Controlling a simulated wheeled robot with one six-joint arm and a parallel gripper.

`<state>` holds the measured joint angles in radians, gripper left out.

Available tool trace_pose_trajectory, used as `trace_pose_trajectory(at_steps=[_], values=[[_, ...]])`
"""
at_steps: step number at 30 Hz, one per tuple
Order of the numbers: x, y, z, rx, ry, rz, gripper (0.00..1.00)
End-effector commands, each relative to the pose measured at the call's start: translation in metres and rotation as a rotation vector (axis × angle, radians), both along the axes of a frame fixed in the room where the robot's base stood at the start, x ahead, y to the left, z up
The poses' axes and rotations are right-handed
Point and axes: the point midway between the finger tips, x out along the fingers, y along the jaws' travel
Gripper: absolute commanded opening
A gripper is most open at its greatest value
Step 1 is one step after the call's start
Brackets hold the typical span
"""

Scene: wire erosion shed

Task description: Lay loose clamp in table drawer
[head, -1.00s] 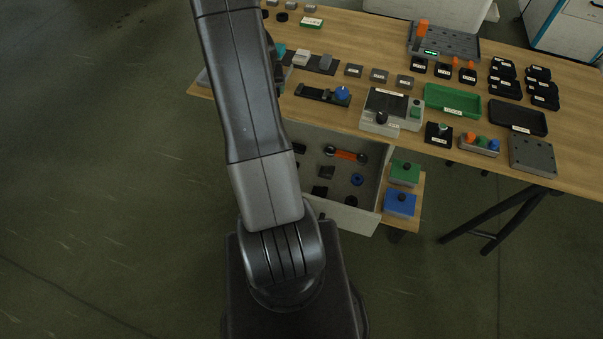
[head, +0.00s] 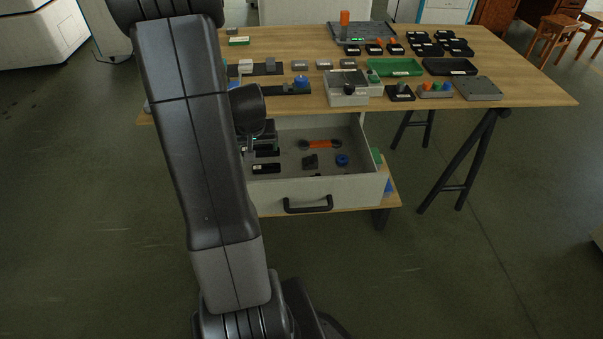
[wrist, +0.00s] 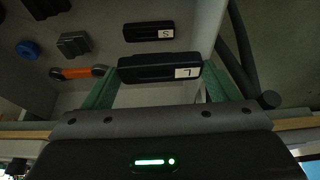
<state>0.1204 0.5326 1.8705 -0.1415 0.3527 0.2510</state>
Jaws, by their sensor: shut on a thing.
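My gripper (wrist: 160,82), with green fingers, is shut on a black block labelled L (wrist: 150,68), apparently the loose clamp. The block lies level between the fingertips over the open table drawer (head: 345,187). In the head view my arm hides most of the gripper; the held block (head: 266,153) shows just right of the arm, in the drawer's left part. I cannot tell whether it touches the drawer floor. A similar black block labelled S (wrist: 149,31) lies beside it, toward the drawer front, also in the head view (head: 266,168).
The drawer also holds an orange bar with dark ends (head: 321,144), a small black block (head: 310,161) and a blue round part (head: 342,160). The wooden tabletop (head: 540,92) above carries trays and small parts.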

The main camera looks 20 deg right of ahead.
Motion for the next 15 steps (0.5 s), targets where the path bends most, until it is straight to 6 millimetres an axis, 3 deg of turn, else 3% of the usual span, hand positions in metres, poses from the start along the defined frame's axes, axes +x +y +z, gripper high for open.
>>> trace_pose_trajectory(at_steps=[1,8,15], values=[[-0.004,-0.005,-0.010,0.000,-0.002,-0.012,0.50],[-0.012,-0.015,-0.023,0.000,0.000,-0.031,0.50],[-0.012,-0.015,-0.066,0.001,0.003,-0.032,0.50]])
